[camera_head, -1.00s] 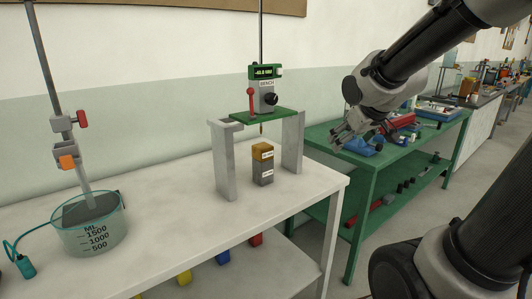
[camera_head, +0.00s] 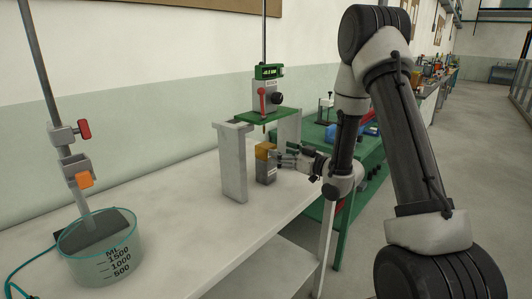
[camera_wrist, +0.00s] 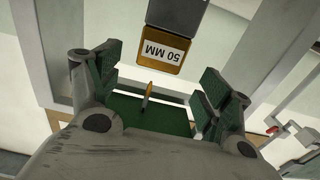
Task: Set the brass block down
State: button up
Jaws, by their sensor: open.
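The brass block (camera_head: 266,150) sits on top of a grey block (camera_head: 265,173) on the white bench, under the gauge stand. In the wrist view the brass block (camera_wrist: 165,50) carries a "50 MM" label, and the grey block (camera_wrist: 178,13) shows against it. My gripper (camera_head: 287,157) is just right of the brass block in the head view. In the wrist view my gripper (camera_wrist: 159,72) has its green-padded fingers spread wide, with the brass block ahead between their tips and nothing held. Whether any fingertip touches it is unclear.
The gauge (camera_head: 267,98) stands above on a green plate (camera_head: 266,116); its thin probe (camera_wrist: 146,96) points down close to the block. The stand's left leg (camera_head: 233,165) is close by. A glass beaker (camera_head: 98,248) stands at left. The bench between is clear.

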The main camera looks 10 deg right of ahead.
aim_at(272, 148)
jog(key=x, duration=0.5)
jog(key=shift+w+a+r, duration=0.15)
jog(key=shift+w+a, duration=0.05)
jog(key=shift+w, duration=0.1)
grip_shut()
